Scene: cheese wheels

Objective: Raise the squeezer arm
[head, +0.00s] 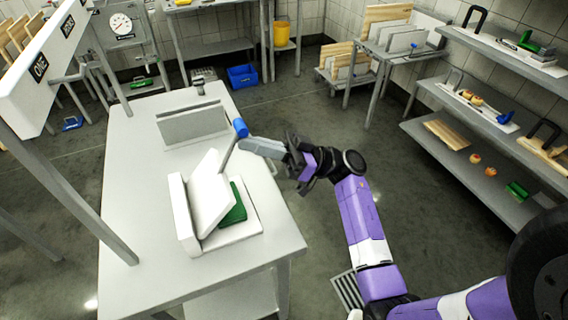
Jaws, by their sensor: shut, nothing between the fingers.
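The squeezer is a white press on the metal table, with a white base (240,230) and a hinged plate (212,190) tilted up. Its arm is a thin grey rod (230,154) rising to a blue grip (240,128). A green block (234,205) lies on the base, partly hidden by the plate. My gripper (254,146) is shut, reaching in from the right. Its fingertips are beside the rod, just below the blue grip. I cannot tell whether they touch it.
The metal table (135,230) has a grey upright plate (194,123) behind the squeezer. Shelves (470,165) with boards and small items stand at the right. A blue bin (242,76) and a yellow bucket (282,33) are at the back. The floor right of the table is mostly clear.

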